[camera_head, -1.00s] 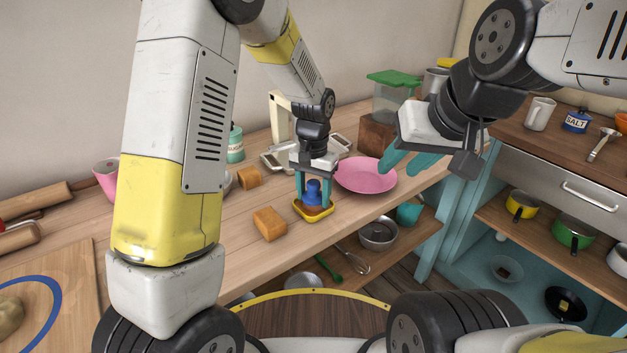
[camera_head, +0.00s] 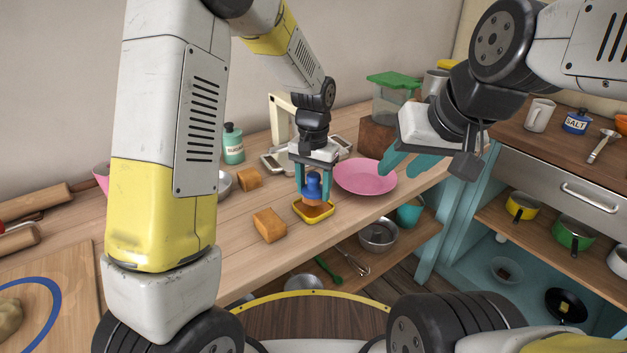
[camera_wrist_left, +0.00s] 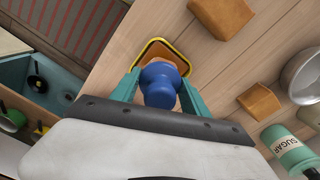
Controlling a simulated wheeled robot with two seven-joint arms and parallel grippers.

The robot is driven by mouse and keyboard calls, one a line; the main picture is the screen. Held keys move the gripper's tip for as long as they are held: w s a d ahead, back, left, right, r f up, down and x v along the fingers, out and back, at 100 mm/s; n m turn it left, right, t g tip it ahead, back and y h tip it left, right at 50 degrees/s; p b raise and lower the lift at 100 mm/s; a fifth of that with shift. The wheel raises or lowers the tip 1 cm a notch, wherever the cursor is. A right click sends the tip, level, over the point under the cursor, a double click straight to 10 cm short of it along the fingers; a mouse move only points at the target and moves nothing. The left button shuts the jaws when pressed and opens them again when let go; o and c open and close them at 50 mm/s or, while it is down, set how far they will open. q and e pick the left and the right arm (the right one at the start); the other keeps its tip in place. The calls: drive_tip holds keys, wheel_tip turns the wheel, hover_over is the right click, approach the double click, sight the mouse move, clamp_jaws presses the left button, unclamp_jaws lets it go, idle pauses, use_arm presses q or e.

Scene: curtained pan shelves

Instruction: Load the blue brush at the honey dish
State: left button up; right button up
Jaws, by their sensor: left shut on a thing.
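The blue brush (camera_head: 313,186) has a blue knob handle and tan bristles. My left gripper (camera_head: 314,192) is shut on it and holds it upright over the yellow-rimmed honey dish (camera_head: 329,211). The dish holds something amber. In the left wrist view the brush handle (camera_wrist_left: 160,84) sits between the teal fingers of my left gripper (camera_wrist_left: 158,88), with the dish (camera_wrist_left: 180,55) just beyond it. I cannot tell whether the bristle tips touch the honey. My right gripper (camera_head: 412,163) is at the right, its teal fingers apart and empty, above the counter's right end.
An orange block (camera_head: 269,225) lies left of the dish and another (camera_head: 248,180) lies behind it. A pink plate (camera_head: 365,177) is close to the right. A sugar jar (camera_head: 233,146) and a scale-like item (camera_head: 275,163) stand behind. The counter's front edge is near the dish.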

sight(313, 175)
use_arm(q)
drive_tip(key=shift+r, duration=2.1)
drive_tip(key=shift+s, duration=0.1)
